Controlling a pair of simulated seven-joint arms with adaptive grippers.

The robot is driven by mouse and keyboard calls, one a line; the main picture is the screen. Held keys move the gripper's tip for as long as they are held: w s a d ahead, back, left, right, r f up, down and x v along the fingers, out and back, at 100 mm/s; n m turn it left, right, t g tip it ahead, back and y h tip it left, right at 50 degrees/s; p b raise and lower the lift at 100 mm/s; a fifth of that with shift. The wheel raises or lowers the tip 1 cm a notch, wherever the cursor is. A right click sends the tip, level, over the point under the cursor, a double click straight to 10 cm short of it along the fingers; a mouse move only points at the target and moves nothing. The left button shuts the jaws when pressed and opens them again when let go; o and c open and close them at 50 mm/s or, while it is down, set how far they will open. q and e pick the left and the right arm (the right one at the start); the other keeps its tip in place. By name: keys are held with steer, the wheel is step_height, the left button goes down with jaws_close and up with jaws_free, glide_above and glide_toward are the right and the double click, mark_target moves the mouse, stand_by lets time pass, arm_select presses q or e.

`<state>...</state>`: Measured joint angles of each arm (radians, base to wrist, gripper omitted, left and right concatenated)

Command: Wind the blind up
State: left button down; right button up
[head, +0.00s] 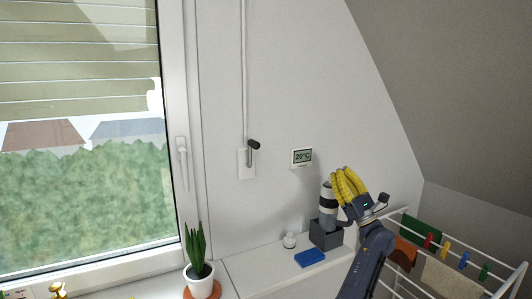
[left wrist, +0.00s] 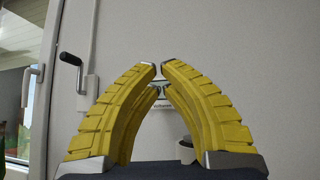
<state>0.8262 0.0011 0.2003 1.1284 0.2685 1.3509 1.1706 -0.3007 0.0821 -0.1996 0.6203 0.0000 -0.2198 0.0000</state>
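The blind (head: 80,62) hangs over the upper part of the window, with its lower edge above the houses outside. Its crank has a black knob (head: 254,144) on a short grey arm at a white wall plate (head: 246,166), below a thin vertical rod (head: 244,70). The crank also shows at the left of the left wrist view (left wrist: 70,60). My left gripper (head: 342,174), with yellow fingers, is to the right of the crank and lower, apart from it. In the left wrist view its fingertips (left wrist: 158,67) almost meet, with nothing held. My right gripper is out of view.
A potted plant (head: 200,284) stands by the window. A drying rack (head: 478,262) is at right.

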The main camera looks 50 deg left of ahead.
arm_select(q)
steer(key=s+a+r+n+g+h, duration=0.4)
steer(key=s+a+n, duration=0.3)
steer(key=s+n, duration=0.2)
steer(key=s+a+r+n+g+h, duration=0.4)
steer(key=s+a+n+g, duration=0.3)
steer(key=s+n, duration=0.3)
steer(key=shift+a+r, duration=0.2)
steer(key=shift+a, duration=0.4)
